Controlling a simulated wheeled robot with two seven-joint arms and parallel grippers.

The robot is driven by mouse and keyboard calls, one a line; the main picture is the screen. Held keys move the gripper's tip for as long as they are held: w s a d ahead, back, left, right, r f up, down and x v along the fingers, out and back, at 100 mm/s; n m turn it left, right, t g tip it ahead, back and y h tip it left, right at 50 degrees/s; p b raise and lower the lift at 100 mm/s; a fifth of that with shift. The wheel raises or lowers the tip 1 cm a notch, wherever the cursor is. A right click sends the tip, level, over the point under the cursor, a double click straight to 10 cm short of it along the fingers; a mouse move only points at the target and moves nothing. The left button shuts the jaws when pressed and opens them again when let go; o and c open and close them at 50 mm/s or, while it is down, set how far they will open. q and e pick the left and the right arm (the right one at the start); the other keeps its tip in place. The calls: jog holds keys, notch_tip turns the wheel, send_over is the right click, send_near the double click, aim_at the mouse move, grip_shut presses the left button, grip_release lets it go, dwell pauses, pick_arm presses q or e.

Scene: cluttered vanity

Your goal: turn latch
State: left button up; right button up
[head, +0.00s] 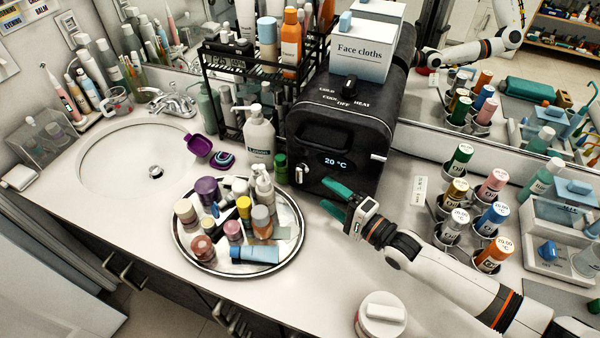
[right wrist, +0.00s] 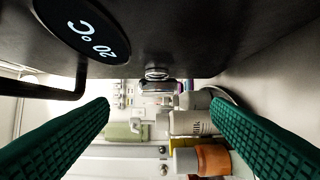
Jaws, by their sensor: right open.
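The black warmer box (head: 340,140) stands at the back of the counter, its lit display reading 20 °C. A small silver latch knob (head: 301,173) is on the lower left of its front. My right gripper (head: 323,193) is open and empty, its green fingers pointing left, low in front of the box and to the right of the latch. In the right wrist view the latch (right wrist: 157,73) shows between the two fingers in picture width, above and beyond their tips (right wrist: 160,103). The fingers look apart from it. My left gripper is not in view.
A round mirrored tray (head: 287,262) with several bottles and jars stands left of my gripper. A white pump bottle (head: 259,138) and a green bottle (head: 281,167) stand left of the box. Several oil bottles (head: 492,186) stand in holders at right. A lidded white jar (head: 381,315) is in front.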

aim_at(303, 175)
jog(key=p+x, duration=0.1)
jog(key=x, duration=0.9)
jog(key=shift+a, duration=0.15)
jog(key=c, duration=1)
jog(key=shift+s+r+g+h+p, duration=0.1)
jog(key=shift+r+g+h+p, duration=0.2)
jog(key=shift+p, duration=0.75)
jog(key=n+g+h+p, duration=0.1)
jog(key=g+h+p, duration=0.1)
jog(key=p, duration=0.2)
jog(key=shift+p, duration=0.3)
jog(key=shift+f+n+g+h+p, duration=0.1)
jog(key=shift+n+g+h+p, duration=0.45)
jog(key=shift+h+p, duration=0.55)
jog(key=shift+f+p, duration=0.15)
jog(key=shift+p, duration=0.2)
jog(key=shift+g+h, duration=0.25)
jog(key=shift+h, duration=0.05)
